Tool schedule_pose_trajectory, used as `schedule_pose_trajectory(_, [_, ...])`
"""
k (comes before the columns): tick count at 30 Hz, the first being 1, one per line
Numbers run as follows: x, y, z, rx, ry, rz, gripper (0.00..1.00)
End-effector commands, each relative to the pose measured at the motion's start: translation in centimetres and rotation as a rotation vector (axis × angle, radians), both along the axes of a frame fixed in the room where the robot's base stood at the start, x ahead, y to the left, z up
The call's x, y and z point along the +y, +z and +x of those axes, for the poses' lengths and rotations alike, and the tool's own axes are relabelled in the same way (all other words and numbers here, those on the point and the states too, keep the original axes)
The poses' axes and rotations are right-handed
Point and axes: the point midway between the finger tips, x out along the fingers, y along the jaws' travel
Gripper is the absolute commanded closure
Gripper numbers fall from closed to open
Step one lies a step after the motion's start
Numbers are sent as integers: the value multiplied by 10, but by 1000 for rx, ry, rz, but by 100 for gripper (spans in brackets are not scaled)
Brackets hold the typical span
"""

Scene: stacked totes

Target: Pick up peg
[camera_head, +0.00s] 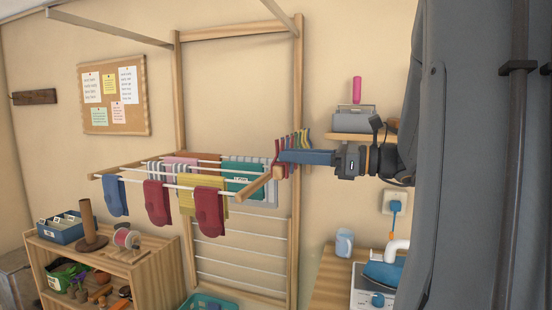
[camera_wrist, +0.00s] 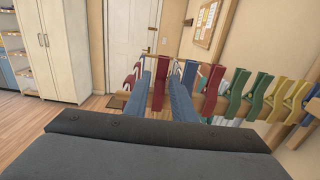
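Coloured pegs hang in a row on a wooden rail. In the wrist view a red peg (camera_wrist: 158,88) stands between the two blue fingers of my gripper (camera_wrist: 160,100), with a gap visible on each side. A blue peg (camera_wrist: 188,76) is just right of the right finger, and another red peg (camera_wrist: 213,82) is beyond it. Green pegs (camera_wrist: 235,92) and yellow pegs (camera_wrist: 279,92) follow to the right. In the head view my gripper (camera_head: 283,156) reaches left to the row's near end, beside a red peg (camera_head: 276,158). The fingers partly hide the row.
The wooden rail (camera_wrist: 220,104) runs across the wrist view. In the head view a drying rack (camera_head: 172,186) with hanging socks is left of my gripper. A shelf (camera_head: 372,137) with a grey box is close behind it. A low cabinet (camera_head: 150,267) stands lower left.

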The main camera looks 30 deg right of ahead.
Motion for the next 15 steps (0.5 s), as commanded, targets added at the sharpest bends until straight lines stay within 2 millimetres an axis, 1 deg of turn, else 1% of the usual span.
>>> schedule_pose_trajectory(11, [27,1,26,1,5,1,77])
schedule_pose_trajectory(15, [42,0,42,1,7,1,77])
